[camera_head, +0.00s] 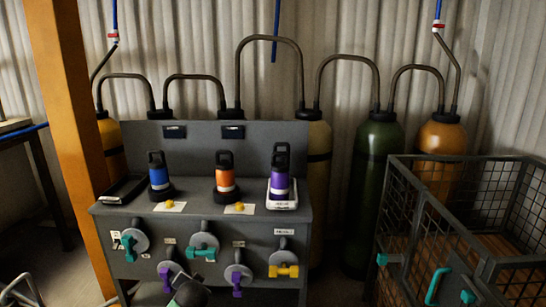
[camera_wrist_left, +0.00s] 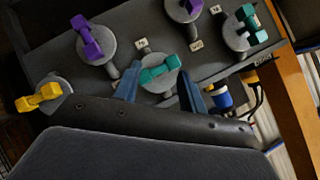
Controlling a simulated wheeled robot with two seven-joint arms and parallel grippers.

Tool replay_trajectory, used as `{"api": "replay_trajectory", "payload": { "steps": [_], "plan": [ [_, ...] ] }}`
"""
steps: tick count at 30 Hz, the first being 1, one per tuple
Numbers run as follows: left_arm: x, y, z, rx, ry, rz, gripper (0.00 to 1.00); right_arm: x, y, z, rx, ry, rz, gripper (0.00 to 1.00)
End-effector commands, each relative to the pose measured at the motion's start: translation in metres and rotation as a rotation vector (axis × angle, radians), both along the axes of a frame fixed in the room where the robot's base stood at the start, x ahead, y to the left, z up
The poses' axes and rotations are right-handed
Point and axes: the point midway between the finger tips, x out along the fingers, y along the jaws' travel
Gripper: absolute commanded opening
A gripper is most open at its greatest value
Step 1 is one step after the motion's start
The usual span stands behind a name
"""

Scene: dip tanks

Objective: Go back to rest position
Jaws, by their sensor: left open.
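My left gripper (camera_wrist_left: 158,72) shows in the left wrist view with its two blue-grey fingers spread and nothing held between them. The teal handle of the middle round valve (camera_wrist_left: 160,70) appears between the fingertips; I cannot tell whether they touch it. In the head view this middle teal-handled valve (camera_head: 203,247) is on the grey console's front. A dark, rounded part low in front of the console seems to be my left arm's end; its fingers are not clear there. My right gripper is not in view.
The grey console (camera_head: 150,217) carries blue, orange and purple canisters (camera_head: 280,176). Purple (camera_head: 237,279), yellow (camera_head: 284,270) and teal handles stick out from its front. An orange post (camera_head: 65,95) stands left, a wire-mesh cage (camera_head: 440,235) right. Gas cylinders (camera_head: 372,180) line the back wall.

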Motion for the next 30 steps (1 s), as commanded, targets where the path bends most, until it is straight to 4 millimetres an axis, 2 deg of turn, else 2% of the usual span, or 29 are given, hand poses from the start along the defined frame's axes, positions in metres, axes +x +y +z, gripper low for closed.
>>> {"api": "replay_trajectory", "payload": {
  "steps": [1,3,12,15,22,26,30],
  "plan": [
    [-0.027,-0.013,0.004,-0.071,0.045,0.012,0.42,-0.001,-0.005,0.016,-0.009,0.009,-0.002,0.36],
    [-0.062,-0.028,0.002,-0.156,0.112,0.027,0.42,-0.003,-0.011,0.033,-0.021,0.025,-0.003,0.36],
    [-0.209,-0.081,-0.002,-0.406,0.36,0.021,0.42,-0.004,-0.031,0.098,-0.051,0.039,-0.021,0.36],
    [-0.25,-0.093,0.0,-0.459,0.412,0.01,0.42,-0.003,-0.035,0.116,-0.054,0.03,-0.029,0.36],
    [-0.329,-0.11,-0.001,-0.553,0.495,0.015,0.42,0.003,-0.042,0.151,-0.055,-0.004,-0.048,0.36],
    [-0.372,-0.115,-0.011,-0.581,0.559,0.042,0.42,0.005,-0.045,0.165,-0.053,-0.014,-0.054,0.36],
    [-0.417,-0.119,-0.029,-0.6,0.643,0.075,0.42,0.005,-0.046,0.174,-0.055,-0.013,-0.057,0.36]
  ]
}}
